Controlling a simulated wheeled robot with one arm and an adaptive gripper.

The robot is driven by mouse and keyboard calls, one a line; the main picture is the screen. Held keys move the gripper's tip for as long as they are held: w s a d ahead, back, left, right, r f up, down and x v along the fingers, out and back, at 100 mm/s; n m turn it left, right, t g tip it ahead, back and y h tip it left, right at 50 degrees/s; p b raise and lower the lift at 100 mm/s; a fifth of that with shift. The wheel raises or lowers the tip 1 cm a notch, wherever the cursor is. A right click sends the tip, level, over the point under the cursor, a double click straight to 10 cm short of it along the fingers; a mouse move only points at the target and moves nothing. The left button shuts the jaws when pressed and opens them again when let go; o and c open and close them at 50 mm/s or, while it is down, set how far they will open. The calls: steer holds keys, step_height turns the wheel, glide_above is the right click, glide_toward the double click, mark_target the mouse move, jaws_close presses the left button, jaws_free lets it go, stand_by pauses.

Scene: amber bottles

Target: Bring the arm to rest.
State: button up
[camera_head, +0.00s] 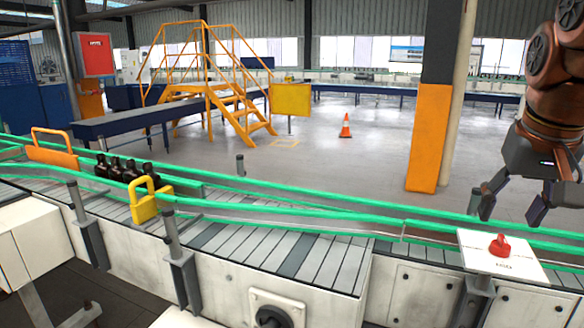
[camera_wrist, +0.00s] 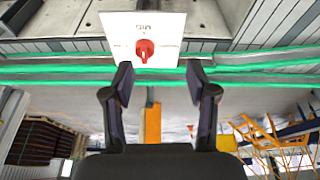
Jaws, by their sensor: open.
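My gripper (camera_head: 512,208) hangs at the right of the head view, above the far green rail of the conveyor. Its two fingers are apart with nothing between them. In the wrist view my gripper (camera_wrist: 160,88) also shows open and empty. A white panel with a red knob (camera_head: 500,245) stands at the conveyor's near side, below and in front of the gripper. The red knob also shows in the wrist view (camera_wrist: 145,48), beyond the fingertips. Several dark bottles (camera_head: 125,168) stand on the conveyor at the left, far from the gripper, between an orange and a yellow handled piece.
The conveyor (camera_head: 290,255) with green rails (camera_head: 300,212) crosses the whole view. The yellow handled piece (camera_head: 146,205) and the orange one (camera_head: 52,150) sit across it. An orange and dark pillar (camera_head: 430,135) stands behind, left of my arm. The floor beyond is open around a cone (camera_head: 346,127).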

steer(key=s+a+f+n+g+p, duration=0.2)
steer(key=s+a+f+p, duration=0.2)
steer(key=s+f, duration=0.5)
steer(key=s+a+f+n+g+y+p, duration=0.1)
steer(key=s+a+f+g+p, duration=0.2)
steer(key=s+a+f, duration=0.6)
step_height(320, 180, down, 4)
steer(key=shift+s+r+n+p, duration=0.25)
steer(key=shift+n+p, duration=0.15)
steer(key=shift+p, duration=0.7)
